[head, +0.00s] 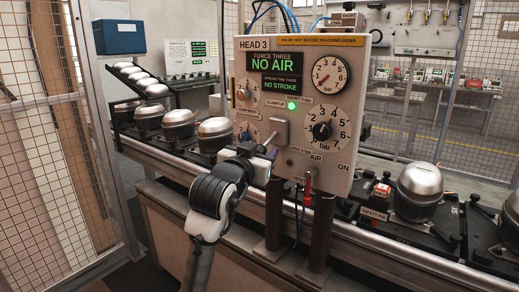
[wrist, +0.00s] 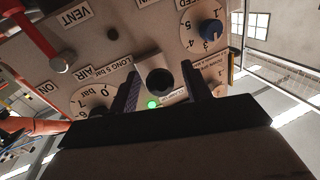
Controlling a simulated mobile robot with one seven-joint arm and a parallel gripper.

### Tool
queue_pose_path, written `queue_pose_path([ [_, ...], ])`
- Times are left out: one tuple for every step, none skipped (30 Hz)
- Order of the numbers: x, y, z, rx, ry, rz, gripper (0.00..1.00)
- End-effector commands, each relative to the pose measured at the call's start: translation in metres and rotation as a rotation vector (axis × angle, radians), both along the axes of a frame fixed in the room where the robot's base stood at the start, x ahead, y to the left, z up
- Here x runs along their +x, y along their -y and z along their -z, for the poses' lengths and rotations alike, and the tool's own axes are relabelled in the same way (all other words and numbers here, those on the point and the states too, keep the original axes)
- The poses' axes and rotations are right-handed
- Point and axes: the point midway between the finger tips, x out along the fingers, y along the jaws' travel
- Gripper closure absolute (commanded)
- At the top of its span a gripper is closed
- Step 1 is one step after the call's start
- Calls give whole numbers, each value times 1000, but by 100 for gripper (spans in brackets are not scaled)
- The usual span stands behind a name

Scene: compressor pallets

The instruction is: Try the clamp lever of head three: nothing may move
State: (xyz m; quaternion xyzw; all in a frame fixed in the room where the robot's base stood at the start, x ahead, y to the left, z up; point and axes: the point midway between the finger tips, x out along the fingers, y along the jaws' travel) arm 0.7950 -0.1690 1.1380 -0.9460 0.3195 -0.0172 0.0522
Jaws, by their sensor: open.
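The HEAD 3 panel (head: 297,165) stands in the middle of the head view. Its display (head: 275,75) reads FORCE THREE NO AIR and NO STROKE. A green lamp (head: 291,105) glows beside the words CLAMP UP. The clamp lever (head: 270,140) juts from a grey block on the panel's lower left. In the wrist view its dark round end (wrist: 160,81) shows between my fingers. My gripper (head: 260,152) is open at the lever. The fingers (wrist: 162,92) stand on both sides of it, with gaps visible. My gripper partly hides the lever in the head view.
Steel compressor shells (head: 215,133) stand on the conveyor on both sides. A mesh fence (head: 40,130) is at left.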

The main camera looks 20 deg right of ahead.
Motion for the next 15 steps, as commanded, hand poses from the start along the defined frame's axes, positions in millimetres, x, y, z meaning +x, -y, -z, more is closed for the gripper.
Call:
queue_pose_path([
  [1,1,0,0,0,0,52],
  [1,1,0,0,0,0,52],
  [1,1,0,0,0,0,52],
  [1,1,0,0,0,0,52],
  [1,1,0,0,0,0,52],
  [1,0,0,0,0,0,52],
  [1,0,0,0,0,0,52],
  [1,0,0,0,0,0,54],
  [1,0,0,0,0,0,59],
  [1,0,0,0,0,0,63],
  [1,0,0,0,0,0,67],
  [1,0,0,0,0,-1,72],
  [1,0,0,-1,1,0,76],
  [1,0,0,0,0,-1,80],
  [1,0,0,-1,1,0,86],
])
